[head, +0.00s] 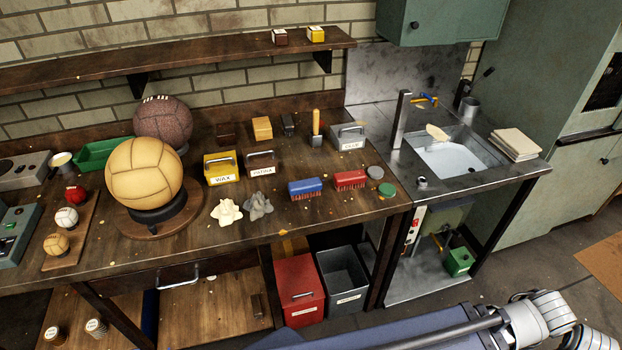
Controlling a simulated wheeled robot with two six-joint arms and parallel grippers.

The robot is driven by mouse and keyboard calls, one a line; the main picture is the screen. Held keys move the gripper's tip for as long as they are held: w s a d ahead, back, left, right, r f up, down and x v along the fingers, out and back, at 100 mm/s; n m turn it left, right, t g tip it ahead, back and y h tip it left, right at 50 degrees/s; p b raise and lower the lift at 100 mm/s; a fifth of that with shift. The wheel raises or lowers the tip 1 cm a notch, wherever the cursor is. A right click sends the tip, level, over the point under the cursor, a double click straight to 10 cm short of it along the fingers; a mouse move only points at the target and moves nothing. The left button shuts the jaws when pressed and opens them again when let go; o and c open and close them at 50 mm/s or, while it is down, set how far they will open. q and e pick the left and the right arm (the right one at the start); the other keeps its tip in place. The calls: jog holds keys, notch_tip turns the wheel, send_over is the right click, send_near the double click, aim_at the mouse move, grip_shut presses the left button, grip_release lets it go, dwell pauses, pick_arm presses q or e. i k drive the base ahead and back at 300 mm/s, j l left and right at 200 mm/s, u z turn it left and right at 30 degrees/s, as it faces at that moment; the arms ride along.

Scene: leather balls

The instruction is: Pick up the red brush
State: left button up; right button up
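The red brush (350,181) lies on the wooden workbench (330,215) near its right end, bristles down, with a red back. A blue brush (305,188) lies just to its left. Part of an arm of mine, white and jointed, shows at the bottom right, below and to the right of the bench. No gripper fingers show in the head view, so neither gripper can be seen against the brush. Nothing touches the red brush from above.
A green round tin (386,190) and a grey one (375,173) sit right of the brush. Behind stand a grey box (348,138) and a yellow-handled tool (316,128). Cloths (258,206) lie left. A metal sink (450,158) adjoins the bench. The bench front before the brushes is mostly clear.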

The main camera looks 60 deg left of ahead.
aim_at(347, 180)
jog(key=u, duration=1.75)
